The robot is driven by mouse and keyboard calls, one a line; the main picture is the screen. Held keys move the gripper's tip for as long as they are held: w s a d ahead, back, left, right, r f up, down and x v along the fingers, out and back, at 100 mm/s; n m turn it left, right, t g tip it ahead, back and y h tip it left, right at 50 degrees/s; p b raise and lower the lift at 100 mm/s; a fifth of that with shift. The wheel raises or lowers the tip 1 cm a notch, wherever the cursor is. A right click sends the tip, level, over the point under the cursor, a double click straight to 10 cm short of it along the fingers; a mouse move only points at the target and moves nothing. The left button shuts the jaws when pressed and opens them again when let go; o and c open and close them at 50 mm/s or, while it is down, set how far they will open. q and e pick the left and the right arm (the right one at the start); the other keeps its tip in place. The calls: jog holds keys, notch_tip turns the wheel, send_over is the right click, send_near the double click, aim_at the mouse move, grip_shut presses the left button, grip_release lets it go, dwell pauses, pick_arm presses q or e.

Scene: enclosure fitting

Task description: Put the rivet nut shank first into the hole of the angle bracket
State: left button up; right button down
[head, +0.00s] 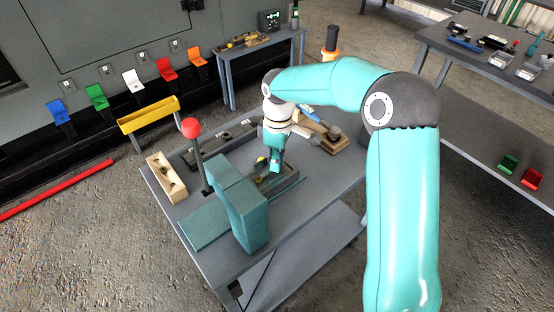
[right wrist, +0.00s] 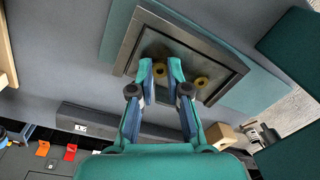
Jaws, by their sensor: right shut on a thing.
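My right gripper (head: 274,168) is over a shallow dark-framed tray (head: 286,188) on the grey workbench. My left gripper is not in view.
A green press (head: 243,210) with a red-knobbed lever (head: 191,128) stands at the near side of the tray. A long dark bar (head: 237,133) lies behind the gripper. The bench's right front is clear.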

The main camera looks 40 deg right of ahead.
jog(key=shift+f, duration=0.2)
jog(key=c, duration=1.1)
grip_release()
jog(key=shift+o, duration=0.2)
jog(key=shift+r, duration=0.15)
notch_tip(320, 180, up, 12)
jog(key=shift+w+d, duration=0.2)
jog(key=shift+d, duration=0.1)
